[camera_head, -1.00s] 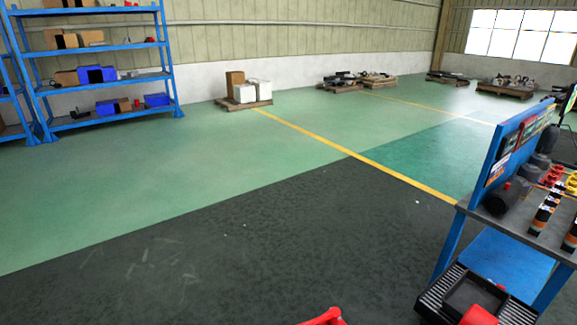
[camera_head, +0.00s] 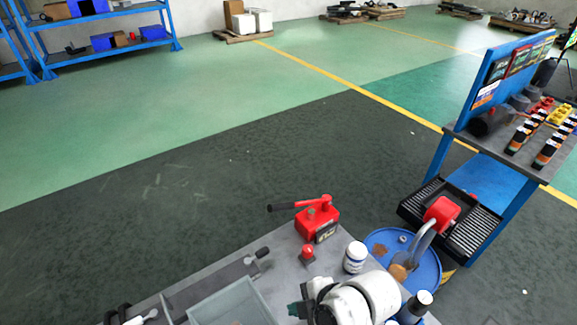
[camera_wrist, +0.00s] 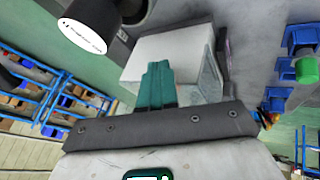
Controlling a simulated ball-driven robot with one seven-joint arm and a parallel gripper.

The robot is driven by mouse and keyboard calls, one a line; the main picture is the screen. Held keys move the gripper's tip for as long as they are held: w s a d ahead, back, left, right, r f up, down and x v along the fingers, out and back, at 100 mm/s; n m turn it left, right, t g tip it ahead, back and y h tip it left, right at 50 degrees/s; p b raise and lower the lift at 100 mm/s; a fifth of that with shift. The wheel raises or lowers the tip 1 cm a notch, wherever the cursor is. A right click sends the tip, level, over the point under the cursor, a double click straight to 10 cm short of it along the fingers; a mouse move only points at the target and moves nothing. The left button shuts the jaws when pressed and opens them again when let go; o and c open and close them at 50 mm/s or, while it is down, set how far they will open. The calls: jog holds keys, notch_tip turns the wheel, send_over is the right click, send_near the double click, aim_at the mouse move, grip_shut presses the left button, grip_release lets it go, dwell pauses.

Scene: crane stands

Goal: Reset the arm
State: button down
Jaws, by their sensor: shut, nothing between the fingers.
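My arm's white and dark links show at the bottom of the head view. My gripper (camera_head: 294,309) is there as a small dark teal tip above the near bench (camera_head: 292,262), to the right of a clear, open-topped tray (camera_head: 212,311). In the wrist view, my gripper's teal fingers (camera_wrist: 158,72) are together and hold nothing. Behind them is a pale box-like shape (camera_wrist: 180,46); whether the fingers touch it I cannot tell.
On the bench stand a red device with a lever (camera_head: 317,216), a red knob (camera_head: 307,254) and a white bottle (camera_head: 354,259). A blue drum (camera_head: 424,268) stands beside it. A blue-framed workbench (camera_head: 495,150) is at right. The dark floor (camera_head: 200,190) beyond is clear.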

jog(key=s+d+f+m+h, duration=0.2)
jog(key=s+d+m, duration=0.35)
jog(key=d, duration=0.25)
jog(key=s+d+f+m+h, duration=0.2)
jog(key=s+d+m, duration=0.3)
jog(key=d, duration=0.4)
jog(key=s+d+r+m+g+h, duration=0.1)
jog(key=s+d+m+g+h, duration=0.15)
jog(key=s+d+m, duration=0.7)
jog(key=f+b, duration=0.1)
jog(key=a+f+m+b, duration=0.1)
jog(key=f+b, duration=0.1)
jog(key=s+f+m+b, duration=0.1)
jog(key=f+b, duration=0.1)
jog(key=shift+s+a+f+t, duration=0.1)
jog(key=shift+a+f+t, duration=0.15)
jog(key=shift+t, duration=0.1)
